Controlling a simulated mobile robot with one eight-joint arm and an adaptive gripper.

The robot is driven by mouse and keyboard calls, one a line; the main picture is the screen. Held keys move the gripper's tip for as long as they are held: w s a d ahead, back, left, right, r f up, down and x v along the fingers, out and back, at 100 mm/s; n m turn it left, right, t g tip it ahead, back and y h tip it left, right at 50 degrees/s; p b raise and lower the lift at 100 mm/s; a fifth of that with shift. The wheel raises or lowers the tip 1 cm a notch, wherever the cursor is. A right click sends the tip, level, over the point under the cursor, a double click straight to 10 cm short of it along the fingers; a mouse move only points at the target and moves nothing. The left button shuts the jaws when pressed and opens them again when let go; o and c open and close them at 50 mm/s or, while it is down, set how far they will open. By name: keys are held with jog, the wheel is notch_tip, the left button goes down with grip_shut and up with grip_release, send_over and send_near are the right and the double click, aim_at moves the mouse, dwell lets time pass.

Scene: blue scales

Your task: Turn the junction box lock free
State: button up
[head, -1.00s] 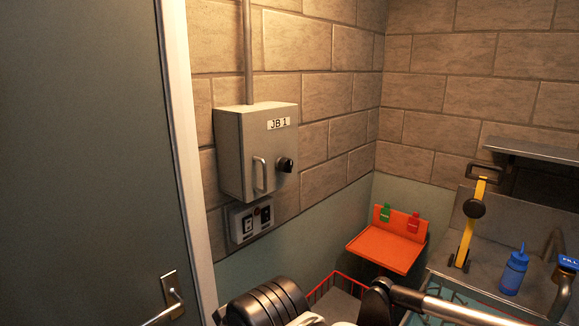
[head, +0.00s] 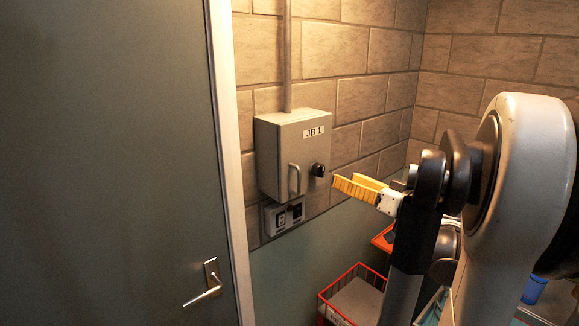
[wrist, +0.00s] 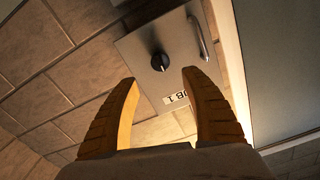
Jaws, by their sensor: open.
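The grey junction box (head: 285,155), labelled JB 1, is fixed to the brick wall. Its door has a bar handle (head: 295,179) and, to the right of it, a round black lock knob (head: 318,170). My gripper (head: 345,184) has yellow fingers and stands open and empty, to the right of the knob and a little lower in the head view. In the wrist view the box appears rotated, with the knob (wrist: 160,61) ahead of my open gripper (wrist: 157,75), roughly between the finger directions. The fingers appear clear of the knob.
A conduit (head: 287,60) runs up from the box. A switch panel (head: 285,215) sits below it. A grey door with a lever handle (head: 205,293) is at left. A red wire basket (head: 352,292) stands below. My arm fills the right side.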

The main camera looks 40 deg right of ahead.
aim_at(323, 171)
jog(key=w, duration=0.6)
jog(key=w+a+b, duration=0.1)
jog(key=w, duration=0.3)
jog(key=shift+c, duration=0.2)
jog(key=c, duration=1.2)
jog(key=shift+o, duration=0.2)
